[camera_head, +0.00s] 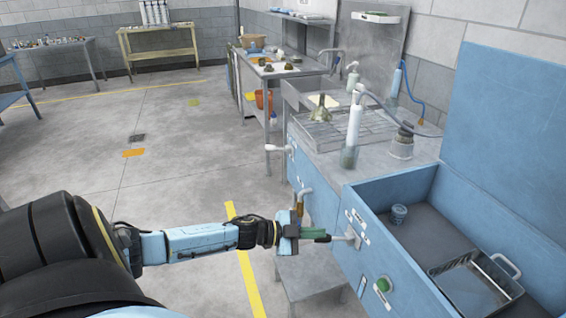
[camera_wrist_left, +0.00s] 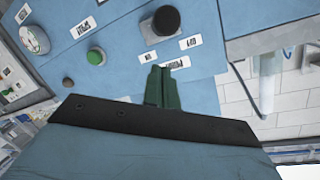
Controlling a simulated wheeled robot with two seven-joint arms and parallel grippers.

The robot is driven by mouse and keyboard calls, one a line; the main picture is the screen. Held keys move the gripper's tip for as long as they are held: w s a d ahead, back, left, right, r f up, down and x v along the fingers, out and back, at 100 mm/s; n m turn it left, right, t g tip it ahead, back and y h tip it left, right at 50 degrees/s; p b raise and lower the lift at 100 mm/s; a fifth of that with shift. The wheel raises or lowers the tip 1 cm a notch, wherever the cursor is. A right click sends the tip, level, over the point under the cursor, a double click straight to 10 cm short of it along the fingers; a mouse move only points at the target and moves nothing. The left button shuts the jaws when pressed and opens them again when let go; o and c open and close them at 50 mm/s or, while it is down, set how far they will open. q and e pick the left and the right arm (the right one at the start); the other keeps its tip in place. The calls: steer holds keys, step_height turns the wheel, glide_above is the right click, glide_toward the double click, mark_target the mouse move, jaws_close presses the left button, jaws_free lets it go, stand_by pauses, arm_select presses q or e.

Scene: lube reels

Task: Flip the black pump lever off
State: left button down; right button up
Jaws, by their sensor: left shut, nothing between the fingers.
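The black pump lever (camera_wrist_left: 166,20) shows in the left wrist view as a dark round knob end-on, standing out from the blue panel (camera_wrist_left: 125,25) among small white labels. In the head view its pale mount (camera_head: 349,237) sits on the blue cabinet front, with the dark handle pointing left at my gripper. My left gripper (camera_head: 318,235) is at the lever's outer end. Its green fingers (camera_wrist_left: 162,86) are shut with nothing between them, close beside the knob in the wrist view. I cannot tell whether they touch it. My right gripper is out of view.
A green button (camera_head: 383,285) is on the same panel, below the lever; it also shows in the wrist view (camera_wrist_left: 96,56). A brown-handled tap (camera_head: 304,193) is left of the lever. Floor at left is clear.

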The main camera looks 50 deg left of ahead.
arm_select(q)
steer(key=p+v, duration=0.1)
steer(key=v, duration=0.9)
steer(key=shift+r, duration=0.3)
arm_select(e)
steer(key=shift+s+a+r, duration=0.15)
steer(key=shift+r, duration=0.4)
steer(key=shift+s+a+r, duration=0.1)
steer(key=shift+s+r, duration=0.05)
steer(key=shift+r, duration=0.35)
arm_select(q)
steer(key=shift+a, duration=0.1)
